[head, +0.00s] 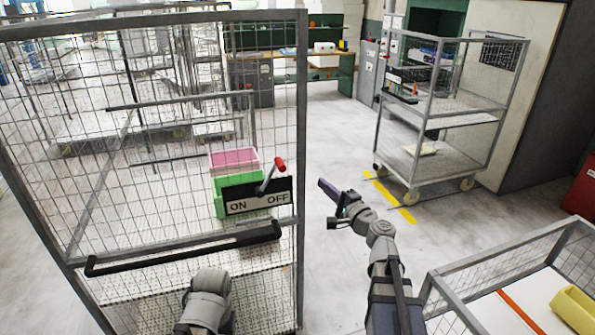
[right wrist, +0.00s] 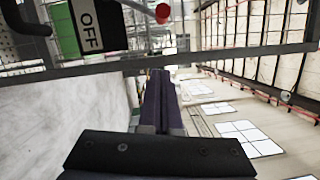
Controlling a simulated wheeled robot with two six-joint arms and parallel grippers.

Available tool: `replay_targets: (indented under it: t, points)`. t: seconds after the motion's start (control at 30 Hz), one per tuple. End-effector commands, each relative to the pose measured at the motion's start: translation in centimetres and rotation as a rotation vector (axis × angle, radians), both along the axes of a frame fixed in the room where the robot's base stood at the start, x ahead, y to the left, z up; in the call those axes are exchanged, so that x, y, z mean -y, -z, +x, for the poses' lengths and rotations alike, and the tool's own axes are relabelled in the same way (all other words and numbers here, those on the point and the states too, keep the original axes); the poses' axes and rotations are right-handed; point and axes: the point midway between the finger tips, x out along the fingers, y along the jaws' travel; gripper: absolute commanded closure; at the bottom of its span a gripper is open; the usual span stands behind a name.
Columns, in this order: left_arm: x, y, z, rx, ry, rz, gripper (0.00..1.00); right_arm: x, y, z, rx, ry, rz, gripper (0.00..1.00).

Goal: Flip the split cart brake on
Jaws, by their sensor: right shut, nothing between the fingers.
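The split cart (head: 302,120) is a tall grey mesh cart on the left of the head view. Its brake plate (head: 240,209) is black with white ON and OFF labels. The brake lever (head: 268,181) has a red knob (head: 279,163) and leans right, toward OFF. The right wrist view shows the OFF label (right wrist: 88,27) at the top left and the red knob (right wrist: 163,13) at the top. My right gripper (head: 322,185) is shut and empty, apart from the lever and to its right. Its closed fingers also show in the wrist view (right wrist: 159,76). My left gripper is not visible.
The cart's black handle bar (head: 185,250) runs below the plate. Pink (head: 233,160) and green (head: 222,190) boxes sit behind the plate. Another mesh cart (head: 413,165) stands at the back right, and a low cart (head: 500,262) is at the lower right. Floor between them is clear.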

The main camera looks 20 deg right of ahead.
Motion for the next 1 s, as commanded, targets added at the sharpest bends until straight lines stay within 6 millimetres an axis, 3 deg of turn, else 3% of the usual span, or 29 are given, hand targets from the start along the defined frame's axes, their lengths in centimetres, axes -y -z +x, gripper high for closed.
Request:
replay_targets:
  t: [0.17, 0.6, 0.8, 1.0]
  points:
    - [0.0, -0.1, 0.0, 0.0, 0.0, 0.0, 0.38, -0.4, -0.1, 2.0, 0.0, -0.003, -0.001, 1.0]
    - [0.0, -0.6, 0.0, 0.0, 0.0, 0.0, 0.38, -2.9, -0.6, 10.2, -0.001, -0.003, -0.002, 1.0]
    - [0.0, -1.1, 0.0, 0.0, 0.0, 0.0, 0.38, -5.7, -1.1, 9.4, -0.001, -0.003, -0.001, 1.0]
    - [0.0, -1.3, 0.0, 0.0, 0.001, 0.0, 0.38, -6.6, -1.2, 9.4, 0.0, -0.001, -0.001, 1.0]
